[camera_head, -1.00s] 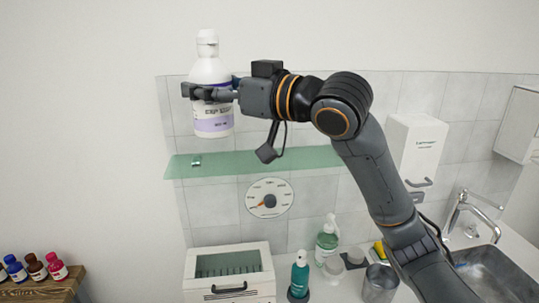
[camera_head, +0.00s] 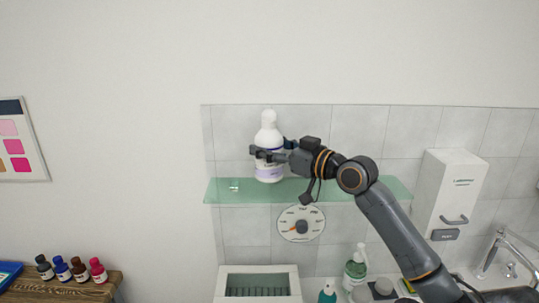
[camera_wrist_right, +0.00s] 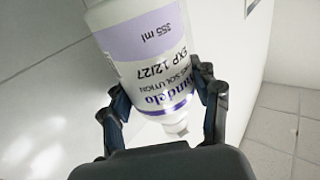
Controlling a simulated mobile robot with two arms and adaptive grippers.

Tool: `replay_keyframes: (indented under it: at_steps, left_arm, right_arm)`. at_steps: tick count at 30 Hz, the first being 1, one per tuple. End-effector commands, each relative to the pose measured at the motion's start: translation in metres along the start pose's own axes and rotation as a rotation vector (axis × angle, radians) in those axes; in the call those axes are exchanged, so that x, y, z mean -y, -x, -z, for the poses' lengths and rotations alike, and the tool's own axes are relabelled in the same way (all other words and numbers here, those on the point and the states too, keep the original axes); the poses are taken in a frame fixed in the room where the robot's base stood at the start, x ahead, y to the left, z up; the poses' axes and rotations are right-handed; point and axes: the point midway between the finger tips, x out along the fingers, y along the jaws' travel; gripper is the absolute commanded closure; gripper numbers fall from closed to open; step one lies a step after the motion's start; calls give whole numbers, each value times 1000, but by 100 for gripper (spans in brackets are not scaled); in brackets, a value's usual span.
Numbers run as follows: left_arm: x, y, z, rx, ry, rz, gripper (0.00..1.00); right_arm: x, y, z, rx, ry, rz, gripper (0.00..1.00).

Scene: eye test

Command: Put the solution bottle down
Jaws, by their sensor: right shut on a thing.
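The solution bottle (camera_head: 269,138) is white with a white cap and a lilac-banded label. It stands upright, its base overlapping the green glass shelf (camera_head: 340,192) in the head view; I cannot tell whether it touches the glass. My right gripper (camera_head: 268,154) is shut around the bottle's body from the right. In the right wrist view the bottle (camera_wrist_right: 140,50) is between the two fingers (camera_wrist_right: 160,92) of this gripper, its label reading upside down. The base's contact is not visible there. My left gripper is not in view.
A small pale item (camera_head: 234,188) is on the shelf left of the bottle. A dial (camera_head: 301,223) hangs on the tiles below. A dispenser (camera_head: 450,195) is at the right. Several small bottles stand on a wooden shelf (camera_head: 100,290) at lower left. The shelf right of the bottle looks clear.

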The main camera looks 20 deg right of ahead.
Motion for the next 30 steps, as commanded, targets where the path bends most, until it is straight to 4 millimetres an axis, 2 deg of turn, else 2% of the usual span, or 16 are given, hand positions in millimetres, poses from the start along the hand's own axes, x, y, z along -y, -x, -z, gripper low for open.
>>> replay_keyframes:
  at_steps: [1, 6, 18, 19, 21, 22, 30]
  left_arm:
    - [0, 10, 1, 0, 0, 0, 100]
    - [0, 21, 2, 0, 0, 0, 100]
    - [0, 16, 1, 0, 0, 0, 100]
    - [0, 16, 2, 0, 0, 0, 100]
    - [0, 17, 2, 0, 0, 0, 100]
    - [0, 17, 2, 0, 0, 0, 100]
    - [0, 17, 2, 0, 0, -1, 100]
  right_arm:
    - [0, 0, -4, 2, -4, -1, 88]
    - [0, 0, -22, -1, -2, -1, 88]
    - [0, 0, -31, -3, 0, -1, 88]
    - [0, 0, -32, 1, 0, 0, 34]
    - [0, 0, -32, 1, 0, 0, 20]
    - [0, 0, -32, 2, 0, 0, 16]
    - [0, 0, -32, 2, 0, 0, 16]
